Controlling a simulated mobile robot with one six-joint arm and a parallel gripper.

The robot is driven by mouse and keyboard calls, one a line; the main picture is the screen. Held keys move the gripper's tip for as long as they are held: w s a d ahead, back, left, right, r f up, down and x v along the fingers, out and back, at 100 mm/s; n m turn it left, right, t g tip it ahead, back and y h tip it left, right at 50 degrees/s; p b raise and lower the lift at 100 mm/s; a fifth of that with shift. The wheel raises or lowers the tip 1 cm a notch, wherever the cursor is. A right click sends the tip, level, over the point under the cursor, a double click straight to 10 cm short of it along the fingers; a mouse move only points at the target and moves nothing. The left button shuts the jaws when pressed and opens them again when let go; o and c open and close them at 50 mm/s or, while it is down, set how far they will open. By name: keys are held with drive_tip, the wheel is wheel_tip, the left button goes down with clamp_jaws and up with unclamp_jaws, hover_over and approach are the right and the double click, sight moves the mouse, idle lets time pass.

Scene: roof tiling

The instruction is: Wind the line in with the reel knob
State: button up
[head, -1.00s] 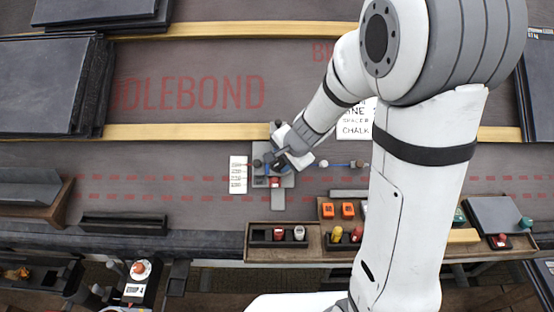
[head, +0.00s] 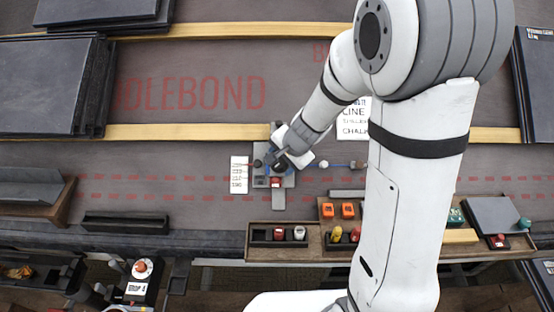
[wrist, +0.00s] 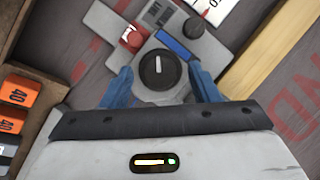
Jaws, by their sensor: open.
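The reel device is a light grey plate (wrist: 213,55) lying on the roofing membrane. In the wrist view a round black knob (wrist: 157,70) with a white pointer mark sits on it.
A white scale card (head: 239,174) lies left of the plate. A wooden batten (head: 180,132) runs behind it. In front are a tray with red and white items (head: 266,243) and orange blocks marked 40 (wrist: 30,90). A white lettered sheet (head: 352,122) lies to the right.

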drive_tip(key=p+v, duration=0.3)
drive_tip(key=v, duration=0.4)
drive_tip(key=shift+r+p, duration=0.35)
drive_tip(key=shift+p, duration=0.05)
drive_tip(key=shift+s+d, duration=0.1)
